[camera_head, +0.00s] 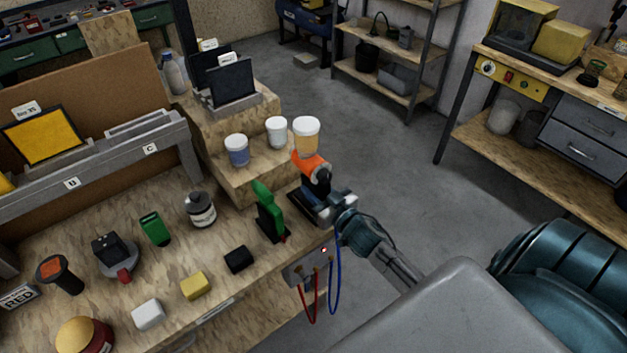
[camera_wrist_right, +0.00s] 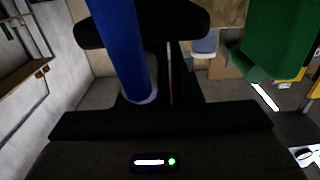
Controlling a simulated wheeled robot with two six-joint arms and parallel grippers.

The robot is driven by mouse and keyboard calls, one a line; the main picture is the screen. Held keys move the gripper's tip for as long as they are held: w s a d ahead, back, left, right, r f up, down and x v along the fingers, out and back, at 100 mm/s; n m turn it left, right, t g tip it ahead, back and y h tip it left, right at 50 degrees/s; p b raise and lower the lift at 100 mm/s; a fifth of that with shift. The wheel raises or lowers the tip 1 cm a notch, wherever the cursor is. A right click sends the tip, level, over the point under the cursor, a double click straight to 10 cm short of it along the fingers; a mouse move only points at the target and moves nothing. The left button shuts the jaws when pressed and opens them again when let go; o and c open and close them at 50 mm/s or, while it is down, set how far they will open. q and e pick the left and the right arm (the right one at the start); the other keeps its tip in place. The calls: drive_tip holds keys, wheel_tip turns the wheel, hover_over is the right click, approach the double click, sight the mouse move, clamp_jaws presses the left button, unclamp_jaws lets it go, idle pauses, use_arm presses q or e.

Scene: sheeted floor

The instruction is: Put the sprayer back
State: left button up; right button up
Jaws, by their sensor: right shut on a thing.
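The sprayer (camera_head: 310,161) has an orange body, a dark handle and a white-lidded amber cup on top. It is upright at the right edge of the workbench, beside the wooden step. My right gripper (camera_head: 326,204) is shut on its dark lower part; the fingers are partly hidden. In the right wrist view a blue tube (camera_wrist_right: 122,45) rises close in front of the gripper (camera_wrist_right: 160,115); it looks like the hose. A green tool (camera_head: 268,212) stands just left of the gripper; a green part (camera_wrist_right: 278,42) shows in the wrist view. My left gripper is out of view.
White-lidded cups (camera_head: 277,132) stand on the wooden step (camera_head: 225,178) behind. A grey box (camera_head: 308,264) on the bench edge carries red and blue hoses (camera_head: 335,280). The floor right of the bench is clear.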

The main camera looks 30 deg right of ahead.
drive_tip(key=shift+w+d+f+p, duration=0.1)
drive_tip(key=shift+w+d+p, duration=0.2)
drive_tip(key=shift+w, duration=0.5)
drive_tip(key=shift+w+d+f+p, duration=0.1)
drive_tip(key=shift+w+d, duration=0.3)
drive_tip(key=shift+w, duration=0.4)
wheel_tip(320, 180, down, 4)
drive_tip(key=b, duration=0.3)
drive_tip(key=shift+r, duration=0.25)
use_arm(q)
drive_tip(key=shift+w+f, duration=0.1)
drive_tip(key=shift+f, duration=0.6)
use_arm(e)
drive_tip(key=shift+r, duration=0.1)
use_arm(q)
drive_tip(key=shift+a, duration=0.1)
use_arm(e)
drive_tip(key=o, duration=0.7)
drive_tip(key=shift+s, duration=0.15)
drive_tip(key=shift+c, duration=0.2)
